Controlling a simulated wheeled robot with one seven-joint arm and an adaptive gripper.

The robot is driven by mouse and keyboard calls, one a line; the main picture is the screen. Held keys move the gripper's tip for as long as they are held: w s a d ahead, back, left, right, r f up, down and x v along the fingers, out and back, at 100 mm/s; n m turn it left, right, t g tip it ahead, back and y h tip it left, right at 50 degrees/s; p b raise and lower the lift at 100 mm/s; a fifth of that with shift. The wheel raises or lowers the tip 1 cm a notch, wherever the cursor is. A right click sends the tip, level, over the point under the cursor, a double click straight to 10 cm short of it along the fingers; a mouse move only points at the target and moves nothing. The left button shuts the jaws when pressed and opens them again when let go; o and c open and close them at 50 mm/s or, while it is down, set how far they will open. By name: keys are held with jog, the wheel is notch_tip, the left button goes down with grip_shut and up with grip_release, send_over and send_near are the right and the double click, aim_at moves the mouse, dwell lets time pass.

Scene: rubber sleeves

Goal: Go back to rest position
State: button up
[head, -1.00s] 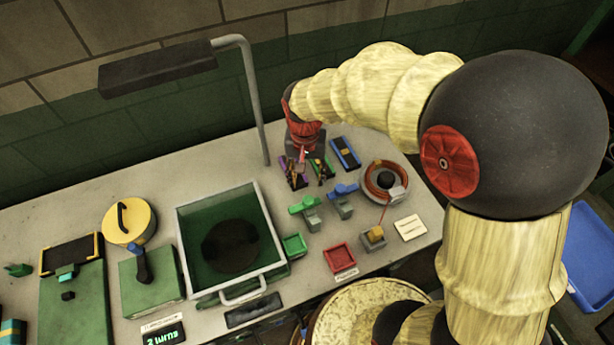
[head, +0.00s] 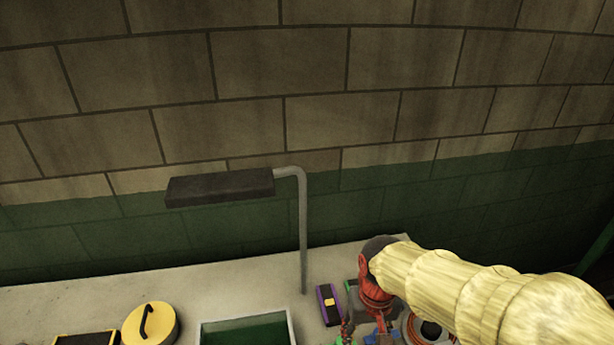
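My arm reaches in from the lower right in the head view, its pale segmented sleeve ending in a dark joint and a red wrist part. My gripper (head: 376,300) is at this red end, pointing down over the back right of the bench. Its fingertips are too small and too crowded by the things around them to tell whether they are open or shut, or whether they hold anything.
A grey lamp post (head: 303,230) with a dark lamp head (head: 220,187) stands left of my arm. A purple-edged dark box (head: 328,305) lies between post and gripper. A yellow round lid (head: 150,325) and a green tray (head: 245,332) are farther left. A brick wall (head: 400,120) rises behind.

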jog(key=s+d+r+t+b, duration=0.5)
jog(key=s+d+r, duration=0.1)
jog(key=s+r, duration=0.1)
jog(key=shift+s+d+r+m+b, duration=0.15)
jog(key=shift+s+r+m+b, duration=0.2)
jog(key=shift+s+m, duration=0.1)
